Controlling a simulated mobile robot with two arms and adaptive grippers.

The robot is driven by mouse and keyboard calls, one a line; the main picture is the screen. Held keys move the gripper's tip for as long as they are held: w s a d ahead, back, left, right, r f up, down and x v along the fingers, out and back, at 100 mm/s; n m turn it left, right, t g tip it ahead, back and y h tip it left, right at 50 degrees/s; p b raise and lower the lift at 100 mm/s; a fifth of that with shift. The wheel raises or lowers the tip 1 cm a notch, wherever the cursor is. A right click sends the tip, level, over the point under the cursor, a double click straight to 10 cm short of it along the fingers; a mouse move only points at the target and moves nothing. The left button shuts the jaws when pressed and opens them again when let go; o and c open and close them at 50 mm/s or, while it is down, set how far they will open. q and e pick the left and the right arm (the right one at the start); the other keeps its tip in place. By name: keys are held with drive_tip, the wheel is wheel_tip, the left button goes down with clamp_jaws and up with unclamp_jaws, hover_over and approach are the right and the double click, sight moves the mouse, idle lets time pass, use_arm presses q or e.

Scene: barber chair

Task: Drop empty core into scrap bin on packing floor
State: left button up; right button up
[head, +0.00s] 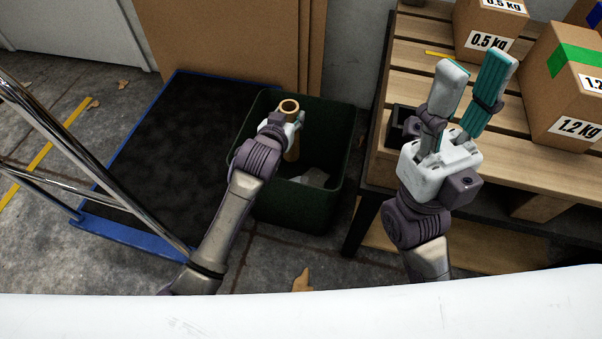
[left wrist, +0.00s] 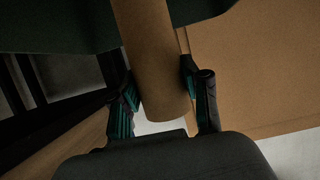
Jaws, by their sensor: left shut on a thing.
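The empty core (head: 291,148) is a brown cardboard tube with an open end. My left gripper (head: 293,125) is shut on it and holds it upright or slightly tilted over the dark green scrap bin (head: 345,140). The core also shows in the left wrist view (left wrist: 155,65) between the two fingers of the left gripper (left wrist: 163,88). Some pale scrap lies inside the bin. My right gripper (head: 476,95) is open and empty, its teal-padded fingers spread above the slatted wooden table at the right.
Boxes marked 0.5 kg (head: 485,30) and 1.2 kg (head: 565,95) stand on the slatted table (head: 415,65). A black platform with a blue edge (head: 150,150) and chrome rails (head: 90,165) lie left of the bin. Cardboard sheets (head: 220,45) stand behind it.

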use_arm(q)
drive_tip(key=o, duration=1.2)
drive_tip(key=v, duration=1.2)
drive_tip(key=shift+r, duration=0.1)
